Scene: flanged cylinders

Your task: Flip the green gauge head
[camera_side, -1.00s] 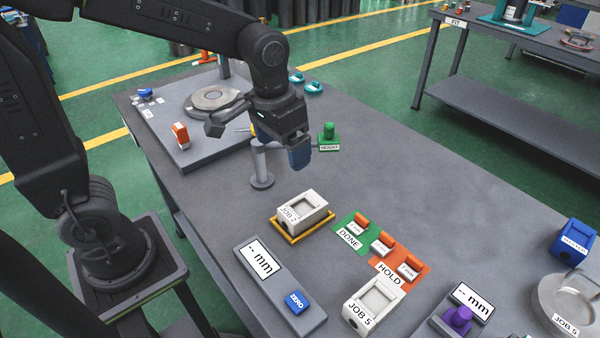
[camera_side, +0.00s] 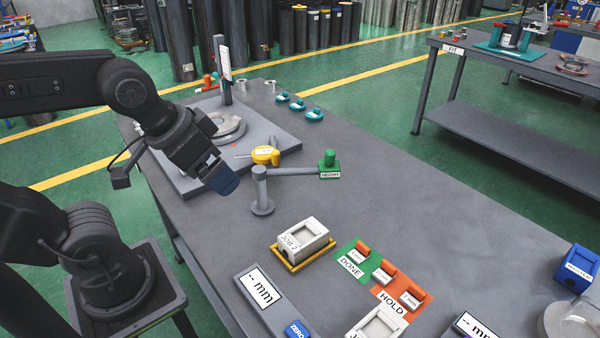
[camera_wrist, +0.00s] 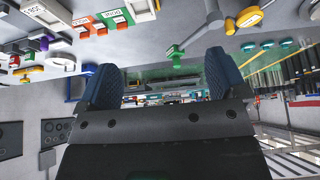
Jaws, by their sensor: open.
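The green gauge head (camera_side: 328,163), with a label reading HEIGHT, sits upright at the end of a grey horizontal arm (camera_side: 290,171) on a round-based post (camera_side: 262,195). In the wrist view the green head (camera_wrist: 175,52) shows beyond and between my fingers, near the top. My gripper (camera_side: 222,178), with blue fingertips, is held in the air left of the post, apart from the green head. In the wrist view my gripper (camera_wrist: 161,78) has its two blue fingers spread wide with nothing between them.
A yellow dial gauge (camera_side: 265,155) lies behind the post, by a grey plate with a ring (camera_side: 228,127). The JOB 2 box (camera_side: 303,236) in a yellow tray, DONE mat (camera_side: 349,262) and HOLD mat (camera_side: 401,298) lie in front. The table right of the green head is clear.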

